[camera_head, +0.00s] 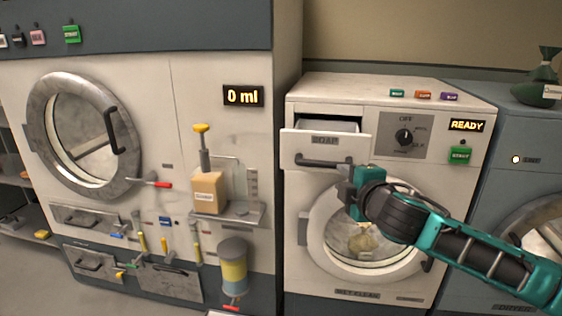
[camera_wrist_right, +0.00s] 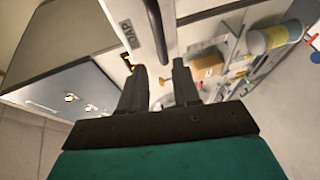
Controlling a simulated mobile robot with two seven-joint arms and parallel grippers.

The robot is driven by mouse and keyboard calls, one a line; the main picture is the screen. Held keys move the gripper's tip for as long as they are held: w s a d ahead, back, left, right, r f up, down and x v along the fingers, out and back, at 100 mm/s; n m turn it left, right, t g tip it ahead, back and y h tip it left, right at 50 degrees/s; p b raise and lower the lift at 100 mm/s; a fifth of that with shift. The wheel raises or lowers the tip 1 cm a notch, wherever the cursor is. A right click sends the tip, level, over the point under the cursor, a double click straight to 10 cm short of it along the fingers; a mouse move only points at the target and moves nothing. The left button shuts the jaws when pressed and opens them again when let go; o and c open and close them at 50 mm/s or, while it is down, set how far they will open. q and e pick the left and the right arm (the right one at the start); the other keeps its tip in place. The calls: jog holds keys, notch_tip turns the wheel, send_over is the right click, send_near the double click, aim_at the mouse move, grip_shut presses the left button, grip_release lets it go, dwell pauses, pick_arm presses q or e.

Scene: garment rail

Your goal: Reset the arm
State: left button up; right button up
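My right arm comes in from the right in the head view. Its gripper (camera_head: 352,188) is in front of the white washer, just below the right end of the soap drawer (camera_head: 345,148). The drawer is pulled out, with its dark handle (camera_head: 318,160) on the front. In the right wrist view the two dark fingers (camera_wrist_right: 160,78) stand apart with nothing held between them. The drawer handle (camera_wrist_right: 156,32) shows just beyond the fingertips, beside the SOAP label. I cannot tell whether a finger touches it. My left gripper is in neither view.
The washer's round door (camera_head: 362,240) is behind my gripper, with pale cloth visible inside. A large machine on the left has a shelf with a cardboard box (camera_head: 209,192) and a yellow-grey canister (camera_head: 233,265) below. A blue-grey dryer (camera_head: 535,150) stands at the right.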

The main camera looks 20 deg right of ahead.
jog(key=shift+a, duration=0.1)
jog(key=s+a+f+m+g+y, duration=0.3)
jog(key=a+f, duration=0.4)
jog(key=f, duration=0.6)
jog(key=s+a+f+m+g, duration=0.1)
jog(key=s+a+f+m, duration=0.2)
jog(key=s+f, duration=0.7)
jog(key=s+a+f+m+y, duration=0.1)
jog(key=s+a+f+m, duration=0.3)
jog(key=s+f+m, duration=0.3)
jog(key=s+f, duration=0.3)
jog(key=s, duration=0.1)
jog(key=shift+a+g, duration=0.25)
jog(key=shift+g, duration=0.15)
jog(key=shift+w, duration=0.1)
